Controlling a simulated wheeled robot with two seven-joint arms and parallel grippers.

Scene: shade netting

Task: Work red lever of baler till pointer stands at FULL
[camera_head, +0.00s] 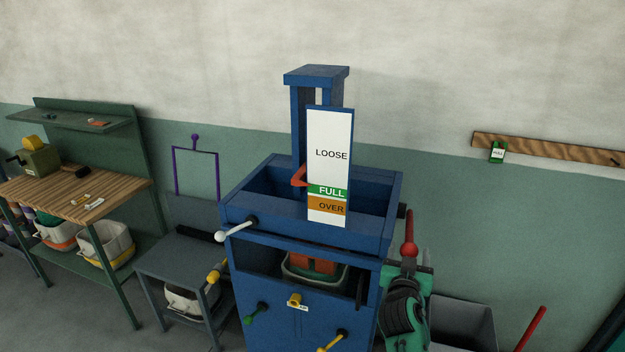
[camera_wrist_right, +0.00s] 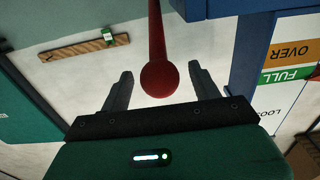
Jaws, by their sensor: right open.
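The blue baler (camera_head: 310,240) stands in the middle of the head view. Its white scale board (camera_head: 330,135) reads LOOSE on top, then a green FULL band (camera_head: 327,191) and an orange OVER band (camera_head: 327,206). An orange-red pointer (camera_head: 299,176) shows at the board's left edge, at the low end of LOOSE, just above FULL. The red lever (camera_head: 409,228) is on the baler's right side, its ball end downward. My right gripper (camera_head: 407,265) is open just below it. In the right wrist view the red ball (camera_wrist_right: 160,78) sits between the open fingers (camera_wrist_right: 159,72); no grip shows.
Other handles stick out from the baler: a white one (camera_head: 235,230), a yellow one (camera_head: 217,272) and a green one (camera_head: 255,312). A grey bin (camera_head: 465,318) and a red bar (camera_head: 531,328) stand at right. A workbench (camera_head: 75,190) is at left.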

